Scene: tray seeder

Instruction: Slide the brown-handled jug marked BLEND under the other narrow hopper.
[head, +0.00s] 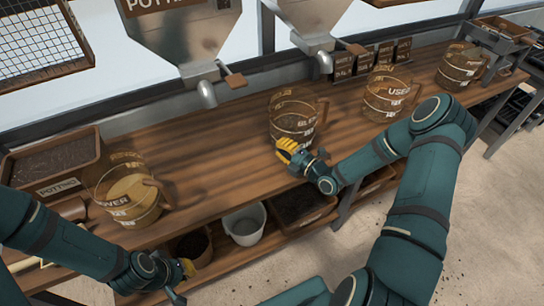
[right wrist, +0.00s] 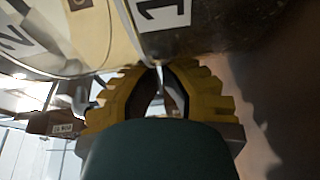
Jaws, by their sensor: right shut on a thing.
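The jug marked BLEND (head: 283,106), clear brown with a brown handle on its right side, stands on the bench to the left of and in front of the spout of the right hopper (head: 313,25). Its wall fills the top of the right wrist view (right wrist: 225,25). My right gripper (head: 285,149) is at its lower front, yellow fingers close together, shut on the jug; which part is between them is unclear. The left hopper (head: 190,45) is marked POTTING. My left gripper (head: 186,268) is low by the shelf, mostly hidden.
A jug marked COVER (head: 122,178) stands at left beside a POTTING bin (head: 50,160). A jug marked USED (head: 388,92) and another jug (head: 460,65) stand to the right. A white bucket (head: 245,222) is on the lower shelf. The bench between COVER and BLEND is clear.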

